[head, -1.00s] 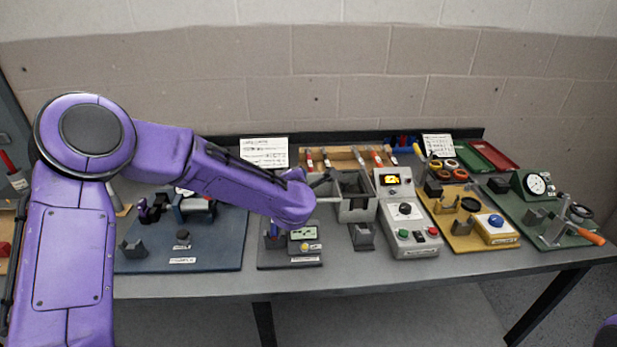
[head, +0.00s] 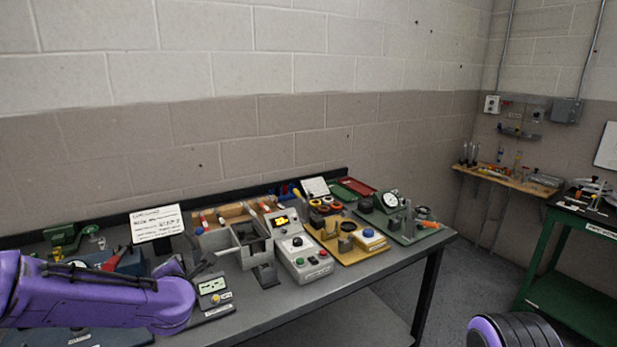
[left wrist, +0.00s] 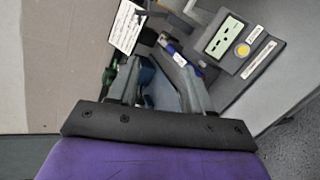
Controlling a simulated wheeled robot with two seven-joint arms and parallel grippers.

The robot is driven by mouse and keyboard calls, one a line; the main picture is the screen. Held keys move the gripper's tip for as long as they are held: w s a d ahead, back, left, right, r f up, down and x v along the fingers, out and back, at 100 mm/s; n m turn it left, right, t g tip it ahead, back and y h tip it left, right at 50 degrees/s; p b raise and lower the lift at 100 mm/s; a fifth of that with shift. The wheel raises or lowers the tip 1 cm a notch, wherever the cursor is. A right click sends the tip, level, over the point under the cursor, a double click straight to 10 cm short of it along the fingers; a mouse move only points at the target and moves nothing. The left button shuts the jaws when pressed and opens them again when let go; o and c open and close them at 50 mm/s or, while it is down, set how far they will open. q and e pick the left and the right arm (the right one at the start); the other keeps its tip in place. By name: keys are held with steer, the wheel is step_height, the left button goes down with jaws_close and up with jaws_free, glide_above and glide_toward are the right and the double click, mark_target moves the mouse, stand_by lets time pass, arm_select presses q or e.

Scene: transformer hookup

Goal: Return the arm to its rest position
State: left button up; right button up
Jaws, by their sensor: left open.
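My left arm (head: 90,296) comes in from the left in the head view, purple, reaching over the left part of the workbench. Its gripper (head: 196,266) is beside the small meter unit and left of the grey bin; its jaws are small and partly hidden there. In the left wrist view the two grey fingers of the gripper (left wrist: 160,78) stand apart with nothing clearly held between them. A meter unit with a green display (left wrist: 226,40) and yellow button lies right of the fingers. A purple and black part of my own body shows at the bottom right of the head view.
The workbench (head: 290,304) carries a grey bin (head: 254,256), a control box with a yellow display (head: 297,250), a yellow board (head: 362,252) and a green board (head: 433,230). A white sign (head: 157,223) stands behind the arm. A green cart (head: 575,270) is far right; open floor lies between.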

arm_select(q)
steer(key=s+f+m, duration=0.2)
steer(key=f, duration=0.1)
steer(key=s+d+f+m, duration=0.1)
steer(key=s+f+m, duration=0.1)
steer(key=f+m, duration=0.1)
steer(key=s+f+m+b, duration=0.1)
steer(key=s+f+m, duration=0.1)
steer(key=f, duration=0.1)
steer(key=shift+s+d+f+m+g+h, duration=0.15)
steer(key=shift+s+d+m+g+h, duration=0.15)
steer(key=shift+d+m, duration=0.1)
steer(key=s+f+m+g+b, duration=0.3)
steer(key=s+f+m, duration=0.4)
steer(key=s+f, duration=0.85)
steer(key=s+a+f+m+g+b, duration=0.1)
steer(key=s+f+m+g, duration=0.1)
steer(key=s+f, duration=0.5)
steer(key=s+f+m+g+h+b, duration=0.1)
steer(key=s+f+m+g, duration=0.1)
steer(key=s+f, duration=0.6)
steer(key=s+g, duration=0.1)
steer(key=s, duration=0.5)
steer(key=shift+a+f+m+g+b, duration=0.3)
steer(key=shift+a+m+g, duration=0.05)
steer(key=shift+m+g, duration=0.05)
arm_select(e)
step_height(320, 180, down, 6)
steer(key=shift+s+f, duration=0.2)
steer(key=shift+s, duration=0.05)
